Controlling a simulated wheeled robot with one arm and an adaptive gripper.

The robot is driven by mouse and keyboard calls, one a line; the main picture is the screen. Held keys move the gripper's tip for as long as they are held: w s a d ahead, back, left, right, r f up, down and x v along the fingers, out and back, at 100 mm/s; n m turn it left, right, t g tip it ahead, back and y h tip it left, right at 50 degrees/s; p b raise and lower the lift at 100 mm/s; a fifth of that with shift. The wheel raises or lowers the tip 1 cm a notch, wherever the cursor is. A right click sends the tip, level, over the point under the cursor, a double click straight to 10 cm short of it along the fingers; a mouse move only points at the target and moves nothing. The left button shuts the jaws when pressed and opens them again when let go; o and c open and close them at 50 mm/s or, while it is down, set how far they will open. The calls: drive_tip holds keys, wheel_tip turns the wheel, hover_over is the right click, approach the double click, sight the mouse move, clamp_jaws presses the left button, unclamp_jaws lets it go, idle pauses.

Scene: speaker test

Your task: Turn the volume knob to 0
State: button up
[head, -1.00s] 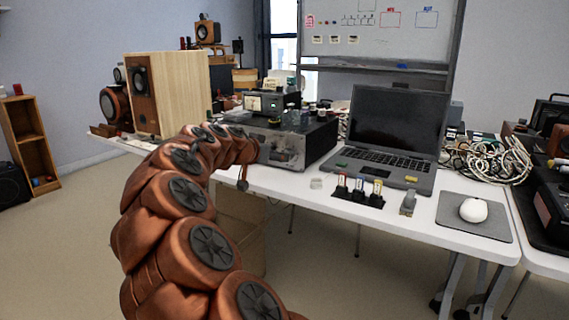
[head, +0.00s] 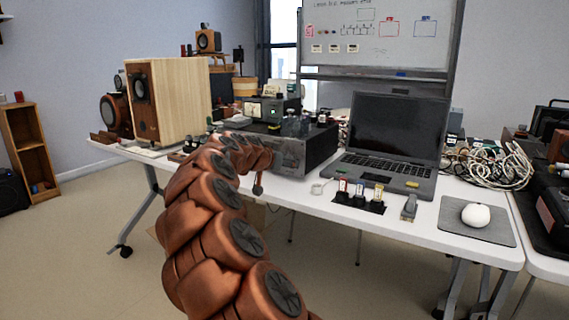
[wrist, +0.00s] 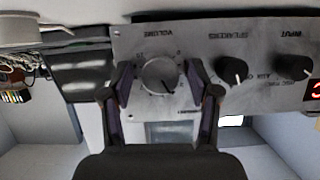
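The volume knob (wrist: 158,75) is a round silver dial under the "VOLUME" label on the amplifier's silver front panel (wrist: 195,60), which appears upside down in the wrist view. A dark pointer mark on the knob points toward the lower right of that picture. My gripper (wrist: 163,88) is open, with one finger on each side of the knob and visible gaps between. In the head view the amplifier (head: 320,147) stands on the white table; my arm covers much of its front, hiding the knob and my gripper.
Two black knobs, the speakers knob (wrist: 232,70) and the input knob (wrist: 293,67), sit beside the volume knob. A laptop (head: 385,150) stands right of the amplifier, and a wooden speaker (head: 165,100) stands to its left. Small coloured parts (head: 360,192) lie near the table's front edge.

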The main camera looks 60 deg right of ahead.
drive_tip(key=c, duration=1)
drive_tip(key=n+g+p, duration=0.2)
drive_tip(key=n, duration=0.2)
drive_tip(key=shift+w+g+p, duration=0.15)
drive_tip(key=shift+g+p, duration=0.25)
drive_tip(key=n+g+h+p, duration=0.1)
drive_tip(key=n+g+p, duration=0.1)
drive_tip(key=n, duration=0.1)
drive_tip(key=n+g+h+p, duration=0.1)
drive_tip(key=n, duration=0.1)
drive_tip(key=n+g+p, duration=0.1)
drive_tip(key=n+p, duration=0.1)
drive_tip(key=n, duration=0.1)
drive_tip(key=shift+f+h, duration=0.1)
drive_tip(key=shift+h, duration=0.3)
drive_tip(key=n+h+p, duration=0.1)
drive_tip(key=n, duration=0.3)
drive_tip(key=shift+f, duration=0.15)
drive_tip(key=shift+n+h+p, duration=0.3)
drive_tip(key=shift+n+h, duration=0.1)
drive_tip(key=shift+n, duration=0.1)
